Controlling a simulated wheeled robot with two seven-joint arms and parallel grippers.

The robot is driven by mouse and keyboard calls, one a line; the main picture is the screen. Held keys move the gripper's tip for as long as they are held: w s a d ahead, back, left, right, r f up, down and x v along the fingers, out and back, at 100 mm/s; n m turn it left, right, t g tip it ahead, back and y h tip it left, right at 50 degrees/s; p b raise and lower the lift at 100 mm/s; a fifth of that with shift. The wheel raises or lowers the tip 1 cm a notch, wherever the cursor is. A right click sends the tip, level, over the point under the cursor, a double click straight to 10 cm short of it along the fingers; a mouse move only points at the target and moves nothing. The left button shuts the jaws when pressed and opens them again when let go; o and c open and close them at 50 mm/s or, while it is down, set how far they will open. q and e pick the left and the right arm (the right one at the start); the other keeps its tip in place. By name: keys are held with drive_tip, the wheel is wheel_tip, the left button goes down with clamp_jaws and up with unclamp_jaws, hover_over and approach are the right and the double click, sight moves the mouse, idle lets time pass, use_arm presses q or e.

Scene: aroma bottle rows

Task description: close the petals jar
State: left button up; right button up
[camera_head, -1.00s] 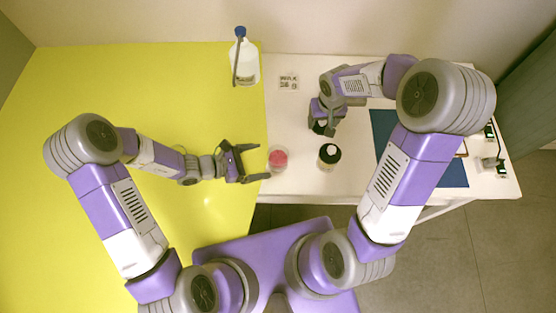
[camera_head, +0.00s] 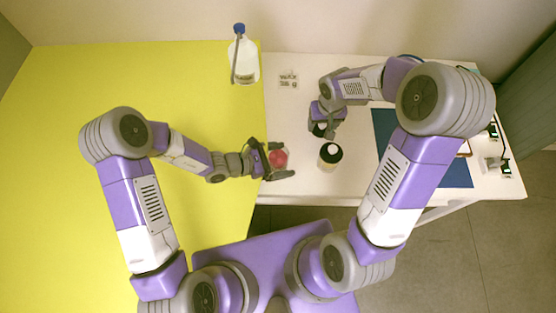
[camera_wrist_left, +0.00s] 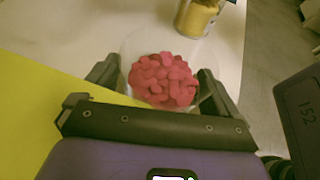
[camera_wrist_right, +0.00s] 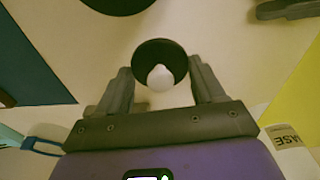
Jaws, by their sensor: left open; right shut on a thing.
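The petals jar (camera_head: 278,159) is clear, open on top and filled with pink-red petals; it stands on the white table near the yellow one. It also shows in the left wrist view (camera_wrist_left: 163,80). My left gripper (camera_head: 281,161) is open with its fingers on either side of the jar. My right gripper (camera_head: 322,131) is shut on a black round lid with a white knob (camera_wrist_right: 160,65). In the head view the lid (camera_head: 319,130) is partly hidden under the gripper. It is up and to the right of the petals jar.
A jar with a black-and-white top (camera_head: 330,154) stands close to the right of the petals jar; its yellow body shows in the left wrist view (camera_wrist_left: 197,18). A white bottle with a blue cap (camera_head: 243,60) stands at the back.

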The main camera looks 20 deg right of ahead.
sight(287, 153)
idle(0.3)
use_arm(q)
drive_tip(key=c, duration=1.2)
drive_tip(key=shift+r, duration=0.15)
use_arm(e)
drive_tip(key=shift+r, duration=0.1)
